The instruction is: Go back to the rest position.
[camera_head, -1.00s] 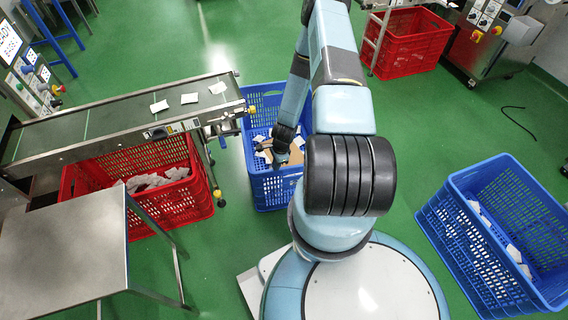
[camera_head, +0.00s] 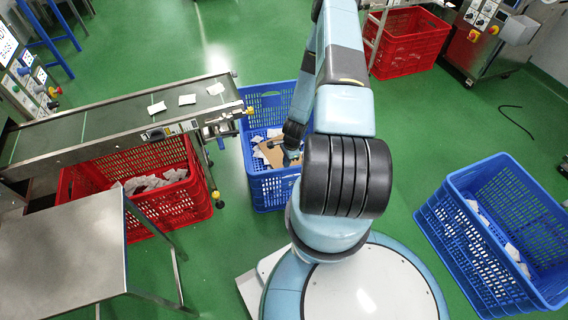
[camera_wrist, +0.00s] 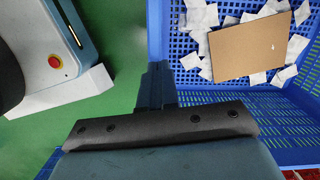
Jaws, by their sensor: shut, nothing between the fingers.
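My gripper (camera_head: 292,155) hangs over the right side of the middle blue crate (camera_head: 268,192), partly hidden by my arm in the head view. In the wrist view the gripper (camera_wrist: 158,82) is shut and empty, beside the crate's left wall (camera_wrist: 154,25). A flat brown cardboard piece (camera_wrist: 250,47) lies in the crate on top of several white teabags (camera_wrist: 200,15). The cardboard (camera_head: 272,154) also shows in the head view, left of the gripper and apart from it.
A conveyor (camera_head: 105,118) with several teabags ends at the crate's left. A red crate (camera_head: 150,205) with teabags stands below it, beside a steel table (camera_head: 65,245). Another blue crate (camera_head: 470,245) stands at right, a red crate (camera_head: 410,45) at the back. Green floor between is free.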

